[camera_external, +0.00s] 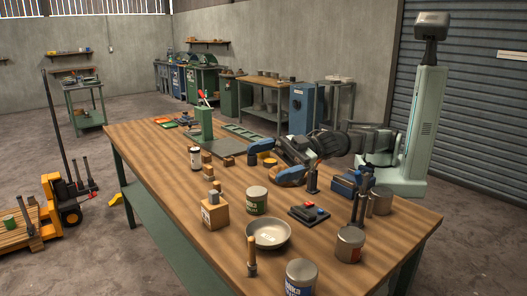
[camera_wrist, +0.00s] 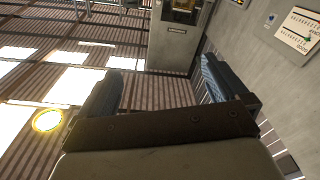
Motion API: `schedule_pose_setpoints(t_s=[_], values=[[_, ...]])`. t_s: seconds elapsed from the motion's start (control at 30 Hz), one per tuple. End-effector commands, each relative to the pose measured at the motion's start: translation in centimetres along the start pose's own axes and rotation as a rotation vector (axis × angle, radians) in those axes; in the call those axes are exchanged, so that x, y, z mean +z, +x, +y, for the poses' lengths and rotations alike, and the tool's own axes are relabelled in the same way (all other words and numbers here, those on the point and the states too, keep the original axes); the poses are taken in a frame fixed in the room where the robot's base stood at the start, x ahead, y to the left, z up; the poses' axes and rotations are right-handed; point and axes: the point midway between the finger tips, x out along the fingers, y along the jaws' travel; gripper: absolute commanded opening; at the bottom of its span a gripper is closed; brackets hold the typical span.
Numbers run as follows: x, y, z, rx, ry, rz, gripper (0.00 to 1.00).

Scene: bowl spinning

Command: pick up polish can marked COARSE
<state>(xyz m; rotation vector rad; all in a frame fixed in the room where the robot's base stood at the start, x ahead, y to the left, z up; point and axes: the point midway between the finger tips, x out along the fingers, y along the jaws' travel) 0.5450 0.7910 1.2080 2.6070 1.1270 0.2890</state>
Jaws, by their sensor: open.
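In the external view several cans stand upright on the wooden bench: a green-and-white can (camera_external: 256,201), a can with a red label (camera_external: 350,245), a can with a blue label (camera_external: 301,278), a plain silver can (camera_external: 380,201) and a small white can with a dark top (camera_external: 195,158). I cannot read COARSE on any of them. My gripper (camera_external: 268,163) is above the bench's right-middle part, behind the green-and-white can, its blue-padded fingers spread. The wrist view shows the fingers (camera_wrist: 162,75) apart with nothing between them and no can in sight.
A metal bowl (camera_external: 268,234) and a wooden block (camera_external: 215,213) stand near the green-and-white can. A dark box with red and blue buttons (camera_external: 309,214) lies right of it. A green press (camera_external: 204,125) stands farther back. The left-front bench top (camera_external: 165,185) is clear.

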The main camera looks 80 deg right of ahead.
Motion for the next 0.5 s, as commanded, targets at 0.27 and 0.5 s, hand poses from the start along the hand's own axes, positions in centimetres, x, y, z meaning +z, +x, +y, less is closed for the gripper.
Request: schedule_pose_setpoints(t_s=[0.27, 0.5], values=[[-1.0, -7.2, -12.3, -0.097, -0.023, -0.08, 1.0], [2.9, -15.6, -19.7, -0.073, 0.062, -0.251, 1.0]])
